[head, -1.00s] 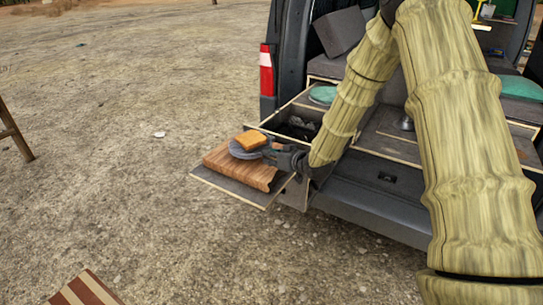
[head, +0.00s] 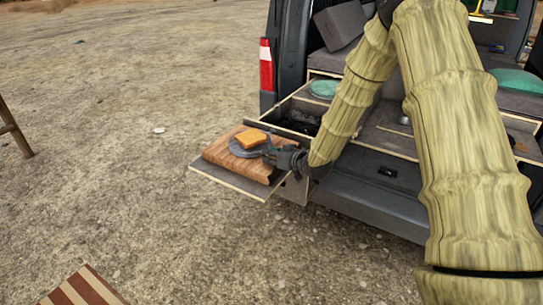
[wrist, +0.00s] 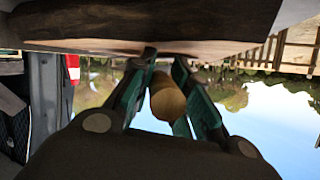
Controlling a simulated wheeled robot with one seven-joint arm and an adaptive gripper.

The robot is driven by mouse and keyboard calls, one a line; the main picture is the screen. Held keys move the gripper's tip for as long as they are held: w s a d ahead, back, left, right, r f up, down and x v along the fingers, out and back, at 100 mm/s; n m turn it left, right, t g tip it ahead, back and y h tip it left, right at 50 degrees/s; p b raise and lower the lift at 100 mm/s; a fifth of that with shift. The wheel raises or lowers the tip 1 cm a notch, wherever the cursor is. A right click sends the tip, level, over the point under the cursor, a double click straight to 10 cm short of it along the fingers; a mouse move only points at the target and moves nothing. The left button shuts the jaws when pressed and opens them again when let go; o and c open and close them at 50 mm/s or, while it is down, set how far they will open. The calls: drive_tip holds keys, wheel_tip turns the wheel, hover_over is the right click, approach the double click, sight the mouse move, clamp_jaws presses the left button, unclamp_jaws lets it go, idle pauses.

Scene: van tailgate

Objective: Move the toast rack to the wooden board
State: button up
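The wooden board (head: 222,157) lies on a pull-out shelf at the van's tailgate. On it sits a round grey piece (head: 238,149) bearing an orange-brown toast slice (head: 251,138); I take this to be the toast rack. My gripper (head: 270,150) is low at its right side, over the board. In the wrist view, which appears upside down, the board (wrist: 140,28) fills the top and the two fingers (wrist: 165,60) stand apart. A tan rounded thing (wrist: 168,99) shows between them with gaps beside it; I cannot tell which part it is.
The shelf (head: 235,182) is narrow around the board, with an open drawer (head: 298,120) behind it. The van bumper (head: 365,205) lies to the right. A green round item (head: 323,88) sits farther back. A striped wooden surface (head: 84,290) is at the bottom left.

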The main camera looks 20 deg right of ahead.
drive_tip(key=o, duration=0.5)
drive_tip(key=shift+s+a+f, duration=0.15)
drive_tip(key=shift+s+f, duration=0.05)
drive_tip(key=shift+f, duration=0.3)
drive_tip(key=shift+s+f, duration=0.1)
drive_tip(key=shift+s+d, duration=0.2)
drive_tip(key=shift+s, duration=0.05)
drive_tip(key=v, duration=0.3)
drive_tip(key=r+v, duration=0.1)
drive_tip(key=v, duration=0.7)
drive_tip(key=shift+w+r, duration=0.15)
drive_tip(key=shift+r, duration=0.1)
